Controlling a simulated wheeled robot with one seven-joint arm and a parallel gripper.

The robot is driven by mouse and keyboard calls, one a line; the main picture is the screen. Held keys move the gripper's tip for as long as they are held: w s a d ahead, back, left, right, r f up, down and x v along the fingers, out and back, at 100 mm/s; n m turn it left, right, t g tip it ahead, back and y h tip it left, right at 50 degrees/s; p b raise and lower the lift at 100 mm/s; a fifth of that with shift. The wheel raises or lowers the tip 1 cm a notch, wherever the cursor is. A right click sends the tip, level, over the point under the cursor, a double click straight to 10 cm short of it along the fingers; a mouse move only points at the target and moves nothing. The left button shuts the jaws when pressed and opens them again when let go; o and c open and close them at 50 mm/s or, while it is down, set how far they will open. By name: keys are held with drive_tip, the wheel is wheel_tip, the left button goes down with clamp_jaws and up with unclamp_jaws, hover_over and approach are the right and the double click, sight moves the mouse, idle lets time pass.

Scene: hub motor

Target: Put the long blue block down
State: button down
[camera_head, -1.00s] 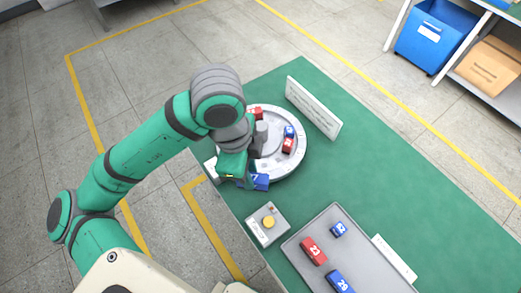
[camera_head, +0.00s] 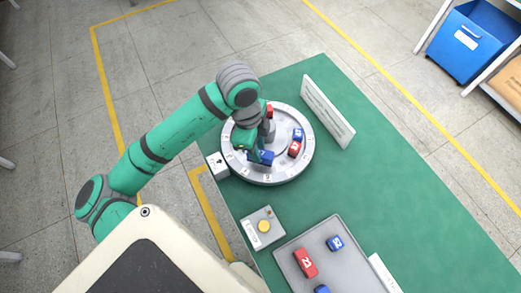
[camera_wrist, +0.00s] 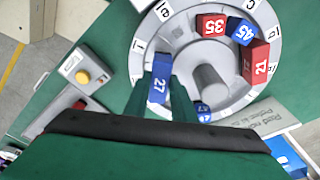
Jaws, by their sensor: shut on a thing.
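The long blue block (camera_head: 261,158), marked 27 in the wrist view (camera_wrist: 159,84), is between the fingers of my gripper (camera_wrist: 160,98). My gripper (camera_head: 254,152) is shut on it. The block is over the near part of the round grey turntable (camera_head: 270,178), which also shows in the wrist view (camera_wrist: 148,32). I cannot tell whether its underside touches the turntable. My arm hides part of the turntable's left side in the head view.
Red blocks (camera_head: 294,149) and blue blocks (camera_head: 298,134) stand on the turntable around its central post (camera_wrist: 210,88). A button box (camera_head: 262,228), a grey tray (camera_head: 318,242) with blocks, and a white sign (camera_head: 328,111) are nearby. Green table is bare at right.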

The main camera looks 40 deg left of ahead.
wheel_tip(320, 180, down, 2)
drive_tip(key=shift+f, duration=0.25)
drive_tip(key=shift+s+f, duration=0.1)
drive_tip(key=shift+s, duration=0.05)
drive_tip(key=shift+f, duration=0.15)
drive_tip(key=c, duration=1.5)
unclamp_jaws()
drive_tip(key=shift+d, duration=0.1)
drive_tip(key=shift+w+r, duration=0.2)
drive_tip(key=shift+r, duration=0.05)
drive_tip(key=r, duration=0.4)
drive_tip(key=a+r, duration=0.1)
drive_tip(key=r, duration=0.2)
drive_tip(key=s+r, duration=0.1)
drive_tip(key=r, duration=0.3)
drive_tip(key=shift+a+r, duration=0.35)
drive_tip(key=shift+w, duration=0.1)
